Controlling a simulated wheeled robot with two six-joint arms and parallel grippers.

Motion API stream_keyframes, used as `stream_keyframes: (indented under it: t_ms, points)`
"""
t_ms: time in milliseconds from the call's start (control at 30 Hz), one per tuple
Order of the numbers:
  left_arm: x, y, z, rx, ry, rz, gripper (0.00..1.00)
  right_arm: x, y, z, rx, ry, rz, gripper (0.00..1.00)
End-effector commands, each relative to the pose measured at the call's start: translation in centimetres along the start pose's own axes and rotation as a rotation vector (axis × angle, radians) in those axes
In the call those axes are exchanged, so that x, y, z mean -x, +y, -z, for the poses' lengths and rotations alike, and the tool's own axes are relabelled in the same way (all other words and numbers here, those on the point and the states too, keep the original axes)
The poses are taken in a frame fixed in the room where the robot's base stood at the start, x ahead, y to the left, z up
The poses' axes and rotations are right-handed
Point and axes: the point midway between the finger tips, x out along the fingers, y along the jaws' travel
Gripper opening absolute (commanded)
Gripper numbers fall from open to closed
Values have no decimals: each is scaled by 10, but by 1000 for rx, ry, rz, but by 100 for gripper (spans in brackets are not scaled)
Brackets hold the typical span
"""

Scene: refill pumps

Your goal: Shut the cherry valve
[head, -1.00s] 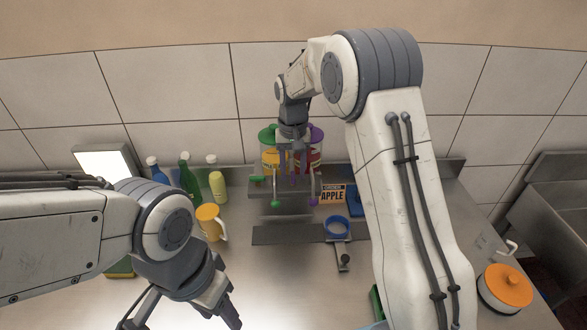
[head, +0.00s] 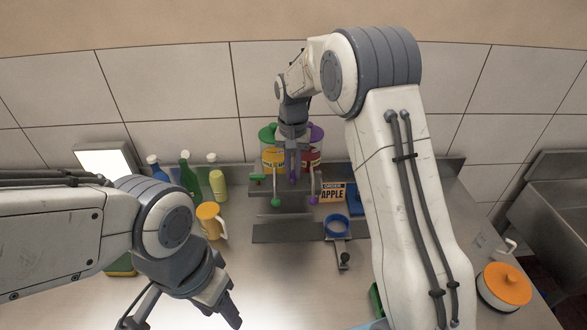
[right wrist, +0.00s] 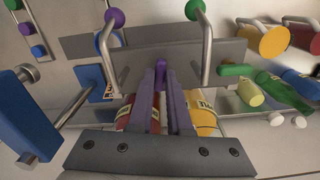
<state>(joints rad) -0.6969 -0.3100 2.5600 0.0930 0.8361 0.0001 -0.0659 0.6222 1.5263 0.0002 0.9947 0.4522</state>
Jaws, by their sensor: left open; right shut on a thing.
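Two pump jars stand at the back of the counter: a yellow-filled jar (head: 272,158) with a green lid and a red-filled jar (head: 317,150) with a purple lid. They also show in the right wrist view, yellow (right wrist: 205,115) and red (right wrist: 124,118). My right gripper (head: 292,172) is shut on the purple valve handle (right wrist: 162,68), below the jars. The green valve handle (head: 257,179) sticks out to the left. Spouts with a green knob (head: 275,202) and a purple knob (head: 314,202) hang in front. My left gripper (head: 184,318) is open and empty over the front counter.
An order card reading "APPLE" (head: 332,192) stands right of the jars, near a blue ring holder (head: 337,226). Several bottles (head: 189,178) and a yellow mug (head: 209,221) stand to the left. An orange-lidded pot (head: 504,290) is at the right.

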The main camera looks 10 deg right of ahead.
Motion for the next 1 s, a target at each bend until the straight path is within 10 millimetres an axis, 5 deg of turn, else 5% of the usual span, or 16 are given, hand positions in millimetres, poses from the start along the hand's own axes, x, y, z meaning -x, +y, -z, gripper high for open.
stream_keyframes:
  t_ms: [1000]
  points:
    - [14,1,1,-2,0,0,50,2,0,2,-956,6,4,0]
